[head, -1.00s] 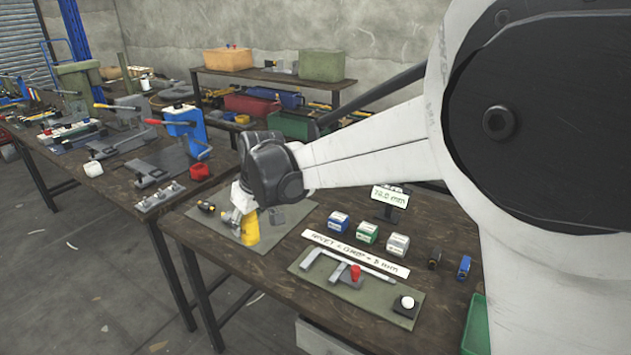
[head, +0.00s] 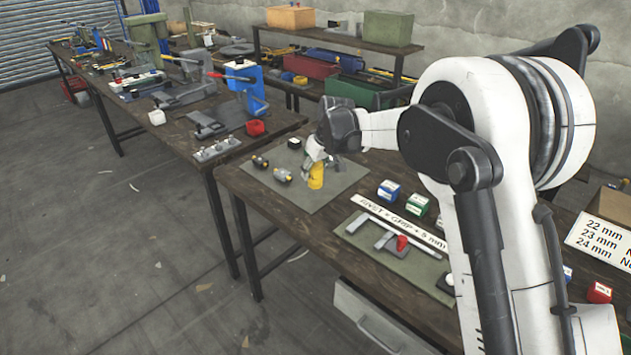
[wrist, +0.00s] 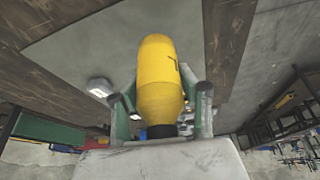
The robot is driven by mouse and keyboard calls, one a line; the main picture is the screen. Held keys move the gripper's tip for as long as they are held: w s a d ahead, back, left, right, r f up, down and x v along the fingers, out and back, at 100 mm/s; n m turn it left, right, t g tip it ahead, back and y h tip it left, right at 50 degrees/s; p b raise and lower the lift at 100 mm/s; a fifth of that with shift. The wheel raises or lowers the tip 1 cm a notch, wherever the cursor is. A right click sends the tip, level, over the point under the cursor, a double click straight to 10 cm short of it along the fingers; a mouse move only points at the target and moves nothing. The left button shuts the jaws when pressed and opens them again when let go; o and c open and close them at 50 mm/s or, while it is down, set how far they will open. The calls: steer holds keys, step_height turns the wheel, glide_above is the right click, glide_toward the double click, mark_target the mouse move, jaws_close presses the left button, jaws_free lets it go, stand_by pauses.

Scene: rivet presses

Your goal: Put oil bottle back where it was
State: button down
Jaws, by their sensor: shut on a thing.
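The yellow oil bottle (head: 317,176) is upright in the head view, over the grey-green mat (head: 305,202) on the near bench. My gripper (head: 314,158) is above it and shut on its upper part. In the wrist view the bottle (wrist: 160,75) sits between the two fingers (wrist: 162,112), its dark neck close to the palm and its base pointing to the mat (wrist: 80,50). I cannot tell whether the base touches the mat.
To the right are a blue box (head: 388,190), a green box (head: 416,204) and a lettered strip (head: 398,225). A shelf unit (head: 340,39) stands behind. The mat's front part is clear.

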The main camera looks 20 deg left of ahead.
mark_target(322, 164)
steer(key=shift+w+d+f, duration=0.1)
steer(key=shift+w+f, duration=0.25)
steer(key=shift+w, duration=0.15)
steer(key=shift+f, duration=1.95)
steer(key=shift+f, duration=0.1)
steer(key=shift+f, duration=0.1)
steer(key=c, duration=1.2)
jaws_free()
steer(key=shift+r, duration=0.2)
steer(key=v, duration=1.2)
steer(key=shift+d, duration=0.1)
